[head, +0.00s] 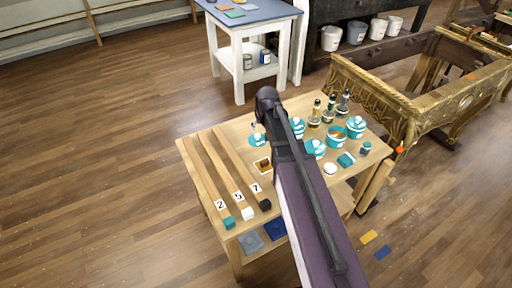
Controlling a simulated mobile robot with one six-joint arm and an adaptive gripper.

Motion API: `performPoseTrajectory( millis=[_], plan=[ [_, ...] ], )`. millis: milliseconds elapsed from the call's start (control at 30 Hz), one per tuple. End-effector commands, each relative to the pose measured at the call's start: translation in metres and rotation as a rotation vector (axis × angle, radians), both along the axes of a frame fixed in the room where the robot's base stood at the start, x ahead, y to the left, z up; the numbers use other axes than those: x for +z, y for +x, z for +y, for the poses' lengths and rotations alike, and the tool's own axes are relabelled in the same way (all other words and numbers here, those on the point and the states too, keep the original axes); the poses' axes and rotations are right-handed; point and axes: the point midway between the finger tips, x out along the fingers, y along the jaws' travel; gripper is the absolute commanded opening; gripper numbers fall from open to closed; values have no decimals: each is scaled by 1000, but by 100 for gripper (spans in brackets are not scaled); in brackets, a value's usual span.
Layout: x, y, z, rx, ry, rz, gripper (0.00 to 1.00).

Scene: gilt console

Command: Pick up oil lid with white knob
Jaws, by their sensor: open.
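Several teal pots and lids with white parts stand on the wooden table (190,165). A flat teal piece (257,141) with a small pale upright part lies left of my arm; it may be the oil lid, but it is too small to be sure. Teal pots with white on top (297,127) (316,149) (355,126) stand right of my arm. An open teal pot (336,137) shows brown inside. My arm reaches over the table from the bottom right and covers its middle. I cannot make out my gripper's fingers; the arm seems to hide them.
Three bottles (329,108) stand at the table's back. A white round piece (330,168) and a teal block (346,159) lie near the right side. Long wooden strips numbered 2, 5 and 7 (210,176) lie on the left. A gilt console frame (390,107) stands close behind right.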

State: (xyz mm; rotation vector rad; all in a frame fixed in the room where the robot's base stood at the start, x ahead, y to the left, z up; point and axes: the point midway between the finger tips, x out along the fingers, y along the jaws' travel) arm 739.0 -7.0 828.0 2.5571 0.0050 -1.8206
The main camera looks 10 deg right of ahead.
Motion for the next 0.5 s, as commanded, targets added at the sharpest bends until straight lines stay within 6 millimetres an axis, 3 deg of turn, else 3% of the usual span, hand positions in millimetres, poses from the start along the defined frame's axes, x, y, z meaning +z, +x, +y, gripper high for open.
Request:
performPoseTrajectory(
  millis=[33, 200, 500],
  plan=[
    [-10, 15, 0, 0, 0, -17, 78],
    [-14, 33, 0, -1, 1, -55, 78],
    [-13, 35, 0, -1, 1, -60, 78]
  ],
)
